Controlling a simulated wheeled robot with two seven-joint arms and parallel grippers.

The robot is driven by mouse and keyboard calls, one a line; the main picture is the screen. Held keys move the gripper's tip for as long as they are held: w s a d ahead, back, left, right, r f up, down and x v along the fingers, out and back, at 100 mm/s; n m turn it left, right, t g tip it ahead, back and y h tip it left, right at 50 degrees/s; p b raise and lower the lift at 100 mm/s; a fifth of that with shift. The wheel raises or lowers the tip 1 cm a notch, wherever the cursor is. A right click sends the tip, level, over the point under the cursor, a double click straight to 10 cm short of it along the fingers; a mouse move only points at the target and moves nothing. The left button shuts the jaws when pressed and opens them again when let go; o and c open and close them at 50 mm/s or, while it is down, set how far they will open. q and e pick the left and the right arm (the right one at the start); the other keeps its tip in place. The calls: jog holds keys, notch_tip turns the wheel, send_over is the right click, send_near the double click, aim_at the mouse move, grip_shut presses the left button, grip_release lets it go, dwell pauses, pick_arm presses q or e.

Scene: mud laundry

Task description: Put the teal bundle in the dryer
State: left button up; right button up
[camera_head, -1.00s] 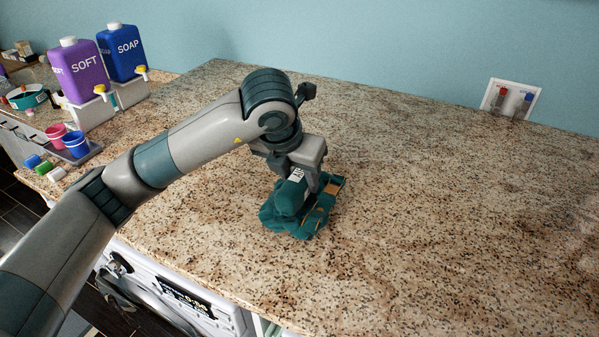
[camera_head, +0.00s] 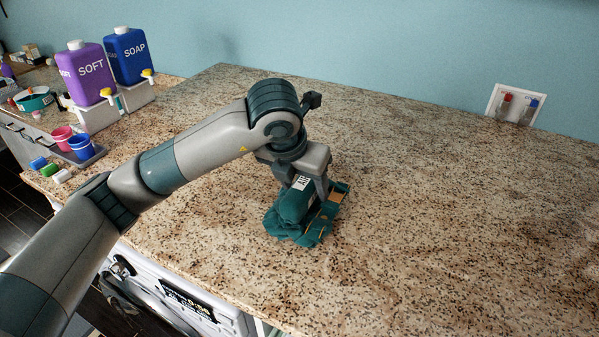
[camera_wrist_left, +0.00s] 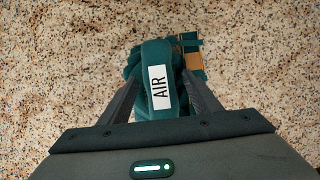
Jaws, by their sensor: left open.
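The teal bundle (camera_head: 297,207) lies on the granite countertop, with a white label reading AIR. It also shows in the left wrist view (camera_wrist_left: 158,60), its label facing the camera. My left gripper (camera_head: 308,190) is open and points down at the bundle. In the left wrist view its fingers (camera_wrist_left: 165,88) stand on both sides of the labelled part. I cannot tell whether they touch it. A white front-loading machine with a lit display (camera_head: 190,300) stands below the counter at lower left; I cannot tell whether it is the dryer. My right gripper is out of view.
The countertop (camera_head: 450,230) is clear to the right of the bundle. Purple SOFT (camera_head: 88,75) and blue SOAP (camera_head: 128,55) dispensers stand at the back left, with pink and blue cups (camera_head: 81,146) before them. Red and blue taps (camera_head: 517,104) are on the wall.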

pick_arm(q)
jog(key=shift+r, duration=0.15)
jog(key=shift+s+a+r+b, duration=0.1)
jog(key=shift+s+r+b, duration=0.05)
jog(key=shift+r+b, duration=0.15)
jog(key=b+v, duration=0.4)
jog(key=v, duration=0.5)
jog(key=shift+r, duration=0.1)
jog(key=shift+b+v, duration=0.45)
jog(key=shift+v, duration=0.55)
jog(key=shift+s, duration=0.1)
jog(key=shift+s, duration=0.1)
